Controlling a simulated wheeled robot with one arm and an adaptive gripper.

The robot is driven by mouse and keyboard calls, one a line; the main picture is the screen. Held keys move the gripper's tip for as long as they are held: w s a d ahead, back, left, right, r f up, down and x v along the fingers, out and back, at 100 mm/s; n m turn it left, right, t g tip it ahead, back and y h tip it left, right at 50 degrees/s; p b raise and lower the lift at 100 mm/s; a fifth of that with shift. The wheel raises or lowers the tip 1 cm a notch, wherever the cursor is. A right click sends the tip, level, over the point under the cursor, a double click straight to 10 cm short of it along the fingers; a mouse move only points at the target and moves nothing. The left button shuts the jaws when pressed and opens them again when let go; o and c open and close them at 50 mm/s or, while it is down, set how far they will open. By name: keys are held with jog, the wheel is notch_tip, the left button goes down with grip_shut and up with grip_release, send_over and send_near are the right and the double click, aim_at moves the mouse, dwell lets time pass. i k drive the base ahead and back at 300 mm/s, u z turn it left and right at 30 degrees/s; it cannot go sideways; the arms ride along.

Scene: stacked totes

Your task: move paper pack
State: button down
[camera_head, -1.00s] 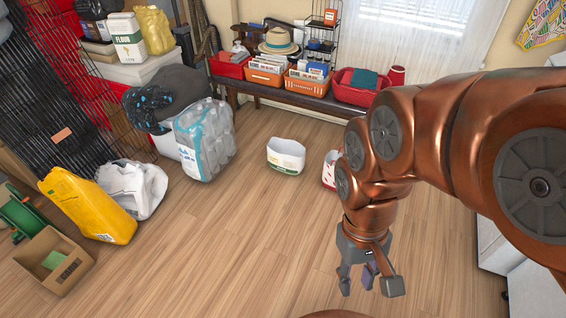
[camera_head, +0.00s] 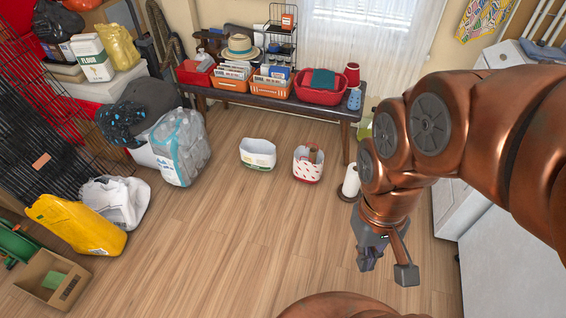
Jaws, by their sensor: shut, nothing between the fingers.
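No thing in view is plainly a paper pack. A white pack marked FLOUR (camera_head: 93,58), which looks like paper, stands upright on a light box at the upper left. A white paper roll (camera_head: 351,181) stands upright on the floor, just left of my arm. My gripper (camera_head: 385,268) points down over bare floor at the right, below the paper roll and far from the flour pack. It is shut and empty. My arm hides part of the floor and furniture at the right.
A bench (camera_head: 262,102) with baskets stands along the back wall. Two small bins, one white (camera_head: 258,158) and one red-patterned (camera_head: 308,168), stand before it. A bottle pack (camera_head: 178,150), a yellow jug (camera_head: 78,225) and a cardboard box (camera_head: 40,287) line the left. The middle floor is clear.

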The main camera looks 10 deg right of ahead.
aim_at(258, 156)
jog(key=z, duration=0.8)
jog(key=k, duration=1.1)
jog(key=z, duration=0.65)
jog(key=i, duration=1.05)
jog(key=u, duration=0.6)
jog(key=i, duration=1.7)
jog(key=u, duration=1.45)
jog(key=i, duration=1)
jog(key=u, duration=1.35)
jog(key=i, duration=0.3)
jog(key=u, duration=0.25)
